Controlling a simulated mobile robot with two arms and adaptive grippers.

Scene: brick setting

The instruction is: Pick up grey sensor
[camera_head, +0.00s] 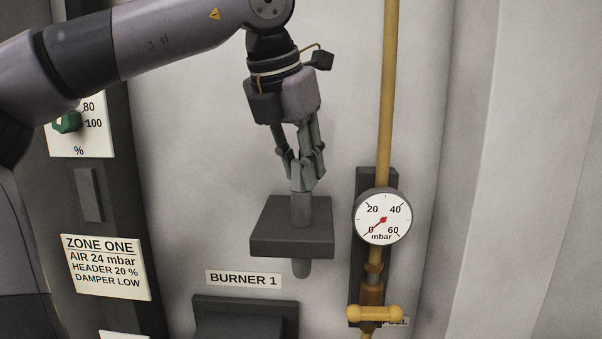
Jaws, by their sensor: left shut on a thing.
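The grey sensor (301,207) is a slim grey cylinder standing upright in a dark grey block-shaped holder (270,240) on the wall. Its rounded lower end shows below the holder. My left gripper (303,183) points down from above and is shut on the top of the sensor. The fingers hide part of the sensor's upper end. My right gripper is not in view.
A round pressure gauge (383,215) and a yellow pipe (389,90) with a yellow valve handle (375,313) stand close to the right. A "BURNER 1" label (243,279) and a dark box (245,318) are below. A "ZONE ONE" sign (105,267) is at left.

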